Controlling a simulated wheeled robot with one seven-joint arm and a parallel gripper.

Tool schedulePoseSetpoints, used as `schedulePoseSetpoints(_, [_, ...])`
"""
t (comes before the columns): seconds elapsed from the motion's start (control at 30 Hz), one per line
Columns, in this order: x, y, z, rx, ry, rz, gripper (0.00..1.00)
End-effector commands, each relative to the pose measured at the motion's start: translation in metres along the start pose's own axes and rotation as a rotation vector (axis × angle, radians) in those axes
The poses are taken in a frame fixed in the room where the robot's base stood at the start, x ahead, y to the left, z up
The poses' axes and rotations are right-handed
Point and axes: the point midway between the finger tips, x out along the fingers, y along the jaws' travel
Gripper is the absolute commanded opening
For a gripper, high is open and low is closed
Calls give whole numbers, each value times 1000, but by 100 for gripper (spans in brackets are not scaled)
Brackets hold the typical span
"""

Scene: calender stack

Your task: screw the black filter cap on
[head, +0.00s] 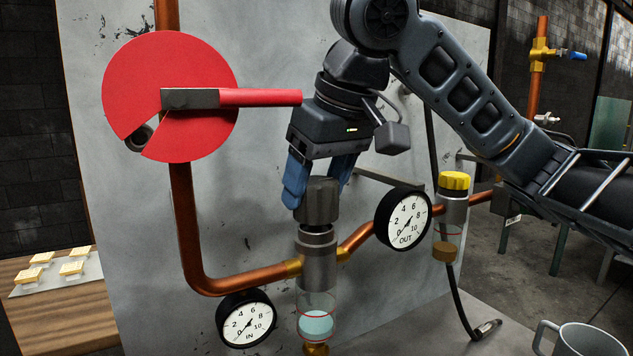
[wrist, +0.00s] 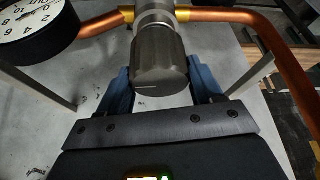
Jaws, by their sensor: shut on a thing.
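The black filter cap (head: 318,199) is a dark ribbed cylinder standing upright at the top of the grey metal filter head (head: 317,252). From these views I cannot tell whether it is seated or threaded. My gripper (head: 320,188) comes down from above, its blue fingers on either side of the cap and shut on it. In the wrist view the cap (wrist: 160,62) sits between the two blue fingers (wrist: 162,85), with the filter head beyond it. Below the head hangs a clear bowl (head: 316,312) with pale blue contents.
A red disc with a red-handled lever (head: 245,97) is left of my gripper. The IN gauge (head: 246,318) and OUT gauge (head: 403,217) flank the filter on copper pipe (head: 235,280). A yellow-capped unit (head: 453,182) is to the right. A grey mug (head: 590,340) stands front right.

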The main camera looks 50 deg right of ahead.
Motion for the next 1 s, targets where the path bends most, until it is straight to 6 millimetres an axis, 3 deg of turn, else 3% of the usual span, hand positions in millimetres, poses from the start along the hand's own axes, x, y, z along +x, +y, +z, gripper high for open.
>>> schedulePoseSetpoints(0.2, [0,0,0,0,0,0,14])
schedulePoseSetpoints(1.0, [0,0,0,0,0,0,14])
